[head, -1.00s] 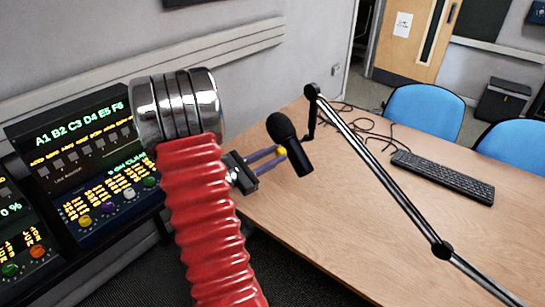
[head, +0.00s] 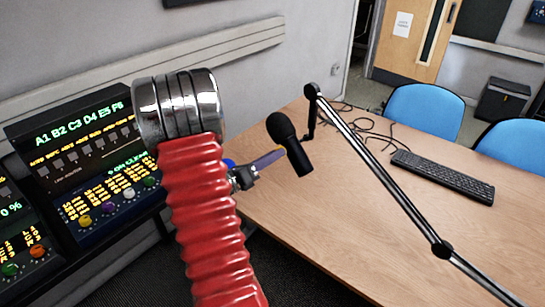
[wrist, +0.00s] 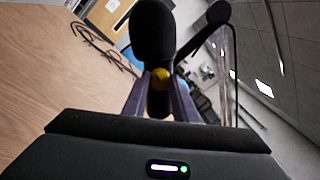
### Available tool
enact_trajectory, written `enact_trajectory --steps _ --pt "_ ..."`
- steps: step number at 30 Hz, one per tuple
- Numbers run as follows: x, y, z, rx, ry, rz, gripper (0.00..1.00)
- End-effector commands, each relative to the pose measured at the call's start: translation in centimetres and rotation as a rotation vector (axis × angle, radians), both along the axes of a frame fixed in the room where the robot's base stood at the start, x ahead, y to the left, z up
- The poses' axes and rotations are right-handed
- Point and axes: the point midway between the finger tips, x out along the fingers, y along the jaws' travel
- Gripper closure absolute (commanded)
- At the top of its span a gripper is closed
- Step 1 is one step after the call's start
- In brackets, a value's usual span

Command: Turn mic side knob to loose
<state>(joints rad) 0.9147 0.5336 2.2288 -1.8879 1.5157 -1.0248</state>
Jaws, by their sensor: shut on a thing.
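The black microphone (head: 291,143) hangs tilted at the end of a boom arm (head: 375,175) above the desk. In the wrist view the microphone (wrist: 152,35) stands in the middle, with a round yellow knob (wrist: 160,77) on its side facing me. My gripper (head: 280,154) reaches the microphone from the left. In the wrist view its two purple-grey fingers (wrist: 160,90) lie on either side of the knob and are shut on it. In the head view the fingers overlap and largely hide the knob. I cannot tell the knob's setting.
The wooden desk (head: 330,220) carries a black keyboard (head: 440,174) and loose dark cables (head: 352,122). Lit control panels (head: 100,165) stand at the left. Blue chairs (head: 425,108) are behind the desk. The air below the microphone is clear.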

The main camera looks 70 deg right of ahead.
Motion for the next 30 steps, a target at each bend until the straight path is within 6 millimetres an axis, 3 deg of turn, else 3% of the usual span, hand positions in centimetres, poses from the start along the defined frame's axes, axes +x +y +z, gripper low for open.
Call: enact_trajectory --steps 12,27,28,30 --pt "0.25 -0.10 -0.02 0.117 0.177 0.007 0.97" --pt "0.38 -0.11 -0.03 0.129 0.195 0.009 0.97" --pt "0.38 -0.12 -0.04 0.129 0.196 0.011 0.73" --pt "0.35 -0.11 -0.04 0.129 0.195 0.009 0.68"
